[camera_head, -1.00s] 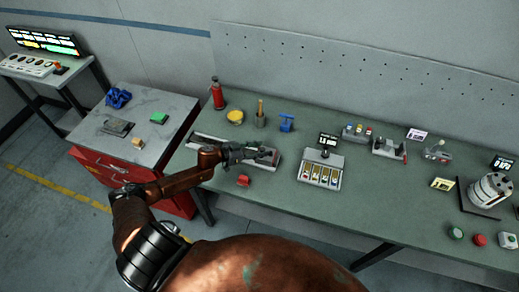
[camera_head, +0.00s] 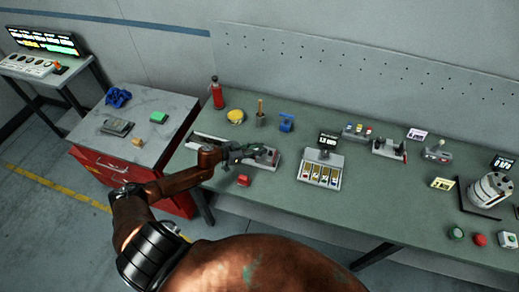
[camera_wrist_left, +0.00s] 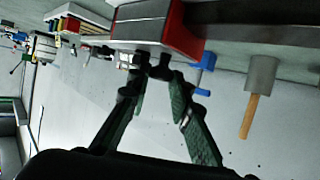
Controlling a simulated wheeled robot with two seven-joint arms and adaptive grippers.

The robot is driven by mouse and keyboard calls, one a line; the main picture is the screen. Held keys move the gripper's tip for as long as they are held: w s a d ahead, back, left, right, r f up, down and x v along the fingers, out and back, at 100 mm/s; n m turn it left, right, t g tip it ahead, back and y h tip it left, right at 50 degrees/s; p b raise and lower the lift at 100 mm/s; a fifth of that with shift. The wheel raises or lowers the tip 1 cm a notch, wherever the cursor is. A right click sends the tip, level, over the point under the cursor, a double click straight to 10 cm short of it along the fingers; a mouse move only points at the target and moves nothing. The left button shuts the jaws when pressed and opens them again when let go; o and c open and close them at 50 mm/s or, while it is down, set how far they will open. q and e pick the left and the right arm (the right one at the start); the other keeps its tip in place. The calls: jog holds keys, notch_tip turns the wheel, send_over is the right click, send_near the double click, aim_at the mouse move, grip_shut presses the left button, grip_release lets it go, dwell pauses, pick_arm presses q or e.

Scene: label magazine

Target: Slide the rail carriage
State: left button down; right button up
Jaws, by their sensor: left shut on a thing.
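The rail unit (camera_head: 268,162) is a long, low grey base with a dark track near the left end of the table. My left gripper (camera_head: 243,153) is over it and hides its middle part. In the left wrist view, the carriage (camera_wrist_left: 150,28) is a grey block with a red side, beside the dark rail (camera_wrist_left: 250,22). My left gripper's green-padded fingers (camera_wrist_left: 158,82) are shut on a small dark knob (camera_wrist_left: 160,70) at the carriage. The exact contact is partly hidden by the fingers. My right gripper is not in view.
A label magazine (camera_head: 320,170) stands to the right.

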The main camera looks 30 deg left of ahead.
pick_arm(q)
jog(key=shift+a, duration=0.5)
jog(key=s+a+b, duration=0.1)
jog(key=a, duration=0.4)
jog(key=s+a+b, duration=0.1)
jog(key=a+b, duration=0.1)
jog(key=a, duration=0.4)
jog(key=s+a+b, duration=0.1)
jog(key=s+a, duration=0.1)
jog(key=a, duration=0.4)
jog(key=shift+f+b, duration=0.3)
jog(key=shift+b, duration=0.1)
jog(key=s+a+b, duration=0.1)
jog(key=a+b, duration=0.2)
jog(key=a, duration=0.2)
jog(key=s+a+b, duration=0.1)
jog(key=a+b, duration=0.3)
jog(key=a, duration=0.1)
jog(key=s+a+b, duration=0.1)
jog(key=a+b, duration=0.3)
jog(key=a, duration=0.1)
jog(key=shift+s+r, duration=0.1)
jog(key=shift+s, duration=0.3)
jog(key=shift+s+a+r+b, duration=0.15)
jog(key=shift+a+r+b, duration=0.05)
jog(key=shift+a+b, duration=0.35)
jog(key=c, duration=1.7)
grip_release()
jog(key=shift+c, duration=0.2)
